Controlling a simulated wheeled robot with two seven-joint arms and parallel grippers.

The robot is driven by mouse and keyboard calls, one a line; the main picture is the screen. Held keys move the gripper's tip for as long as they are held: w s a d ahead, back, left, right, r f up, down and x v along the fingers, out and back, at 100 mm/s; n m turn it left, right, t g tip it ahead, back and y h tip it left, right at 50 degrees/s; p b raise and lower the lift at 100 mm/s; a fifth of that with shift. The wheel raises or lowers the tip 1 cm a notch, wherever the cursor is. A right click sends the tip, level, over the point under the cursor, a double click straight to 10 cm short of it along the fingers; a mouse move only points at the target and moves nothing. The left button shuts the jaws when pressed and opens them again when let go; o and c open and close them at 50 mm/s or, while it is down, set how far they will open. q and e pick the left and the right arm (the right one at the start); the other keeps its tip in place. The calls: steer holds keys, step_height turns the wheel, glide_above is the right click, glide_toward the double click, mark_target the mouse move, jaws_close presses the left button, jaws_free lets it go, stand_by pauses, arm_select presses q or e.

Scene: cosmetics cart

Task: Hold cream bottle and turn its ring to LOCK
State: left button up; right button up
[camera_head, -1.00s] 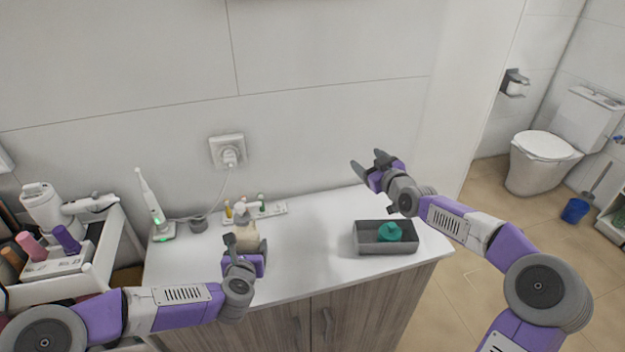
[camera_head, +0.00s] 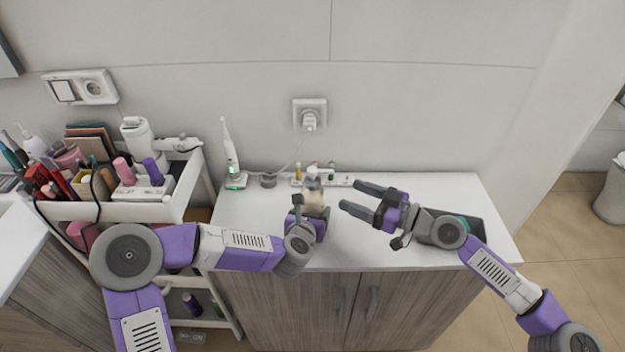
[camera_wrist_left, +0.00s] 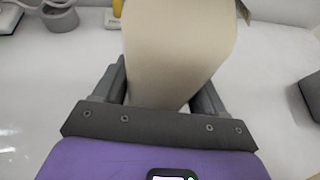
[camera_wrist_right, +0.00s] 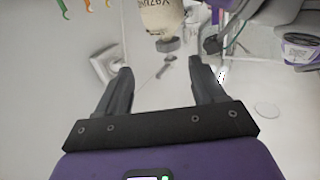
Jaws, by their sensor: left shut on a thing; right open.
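In the right wrist view the bottle (camera_wrist_right: 160,16) shows beyond the fingertips, with dark inverted lettering too small to read surely. The ring's setting cannot be told.
A dark tray (camera_head: 478,221) with a teal item lies at the right, partly behind my right arm. A crowded white cart (camera_head: 180,203) stands left. The counter's front centre is clear.

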mark_target(320, 183)
steer(key=shift+n+y, duration=0.3)
steer(key=shift+y, duration=0.1)
steer(key=x, duration=0.7)
steer(key=s+x, duration=0.1)
steer(key=x, duration=0.3)
steer(key=shift+w+a+r, duration=0.2)
steer(key=shift+a+r, duration=0.1)
steer(key=shift+a, duration=0.15)
steer(key=c, duration=1)
steer(key=shift+g, duration=0.3)
